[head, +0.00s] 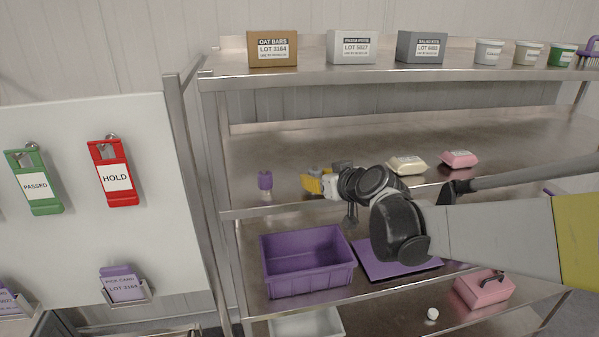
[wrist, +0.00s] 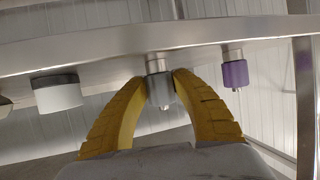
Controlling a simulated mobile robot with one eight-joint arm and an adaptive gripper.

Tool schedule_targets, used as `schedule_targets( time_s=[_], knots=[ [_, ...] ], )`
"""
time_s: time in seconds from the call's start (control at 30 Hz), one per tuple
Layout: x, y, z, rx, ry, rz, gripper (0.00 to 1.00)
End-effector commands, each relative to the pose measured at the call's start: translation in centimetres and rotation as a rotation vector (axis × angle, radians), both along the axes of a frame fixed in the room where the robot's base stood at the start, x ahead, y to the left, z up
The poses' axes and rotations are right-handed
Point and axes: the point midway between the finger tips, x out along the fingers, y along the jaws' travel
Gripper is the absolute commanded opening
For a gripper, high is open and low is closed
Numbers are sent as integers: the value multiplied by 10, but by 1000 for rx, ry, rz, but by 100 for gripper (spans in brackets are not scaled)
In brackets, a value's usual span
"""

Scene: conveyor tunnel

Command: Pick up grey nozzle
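The grey nozzle (wrist: 161,84) shows in the wrist view, a small grey piece with a shiny metal collar, standing on the steel shelf. The picture is upside down there. My gripper (wrist: 161,78) has its two yellow fingers on either side of the nozzle, with the tips close to its sides. They look open, and I see no clear grip on it. In the head view my gripper (head: 313,184) is at the middle shelf, and I cannot make out the grey nozzle beside it.
A purple nozzle (head: 265,181) stands left of my gripper; the wrist view also shows it (wrist: 234,74). A white round piece with a dark band (wrist: 57,95) stands on the other side. Below are a purple bin (head: 307,282) and a purple mat (head: 385,268).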

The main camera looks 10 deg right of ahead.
Motion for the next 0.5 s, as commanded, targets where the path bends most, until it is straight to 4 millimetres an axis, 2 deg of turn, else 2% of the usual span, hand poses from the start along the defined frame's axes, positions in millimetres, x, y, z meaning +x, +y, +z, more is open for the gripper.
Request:
schedule_targets(
  time_s=[0.5],
  knots=[
    [0,0,2,0,0,0,2]
  ],
)
